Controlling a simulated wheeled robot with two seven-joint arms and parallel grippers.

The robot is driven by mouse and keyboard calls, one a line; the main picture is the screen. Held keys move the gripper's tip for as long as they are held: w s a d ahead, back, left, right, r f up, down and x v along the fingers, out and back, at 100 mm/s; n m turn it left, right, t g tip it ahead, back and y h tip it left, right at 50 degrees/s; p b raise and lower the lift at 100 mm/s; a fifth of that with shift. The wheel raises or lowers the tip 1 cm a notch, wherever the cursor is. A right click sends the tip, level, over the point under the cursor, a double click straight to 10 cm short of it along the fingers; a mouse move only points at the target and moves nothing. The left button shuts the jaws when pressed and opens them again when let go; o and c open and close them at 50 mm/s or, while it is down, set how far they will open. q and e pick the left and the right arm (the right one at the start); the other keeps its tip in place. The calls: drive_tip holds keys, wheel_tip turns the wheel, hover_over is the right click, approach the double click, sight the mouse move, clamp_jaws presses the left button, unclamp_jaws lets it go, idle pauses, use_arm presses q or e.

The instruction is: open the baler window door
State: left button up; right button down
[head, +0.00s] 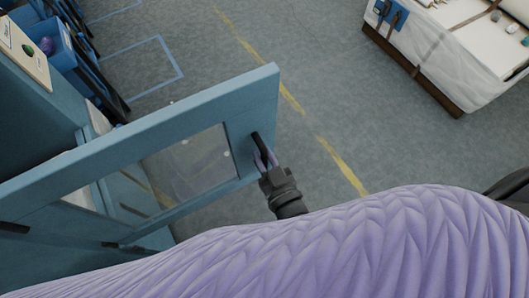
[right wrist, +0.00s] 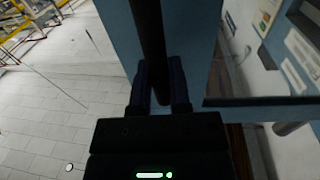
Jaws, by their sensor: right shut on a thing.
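The baler window door (head: 255,90) is a blue frame with a clear pane (head: 190,165). In the head view it stands swung out from the blue baler body (head: 35,120) at the left, over the floor. Its black bar handle (head: 258,148) is near the door's free edge. My right gripper (head: 264,160) is shut on this handle. In the right wrist view the two fingers (right wrist: 162,85) sit on either side of the dark handle bar (right wrist: 150,35), with the blue door frame behind. My left gripper is not in view.
A large purple quilted surface (head: 340,245) fills the bottom of the head view. A wrapped white bale on a brown base (head: 440,50) stands at the upper right. Blue bins (head: 60,45) are at the upper left. Grey floor with a yellow line (head: 340,165) is clear between.

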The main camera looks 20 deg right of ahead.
drive_tip(key=c, duration=0.6)
unclamp_jaws()
drive_tip(key=s+d, duration=0.1)
drive_tip(key=s, duration=0.9)
drive_tip(key=shift+d, duration=0.3)
drive_tip(key=shift+w, duration=0.1)
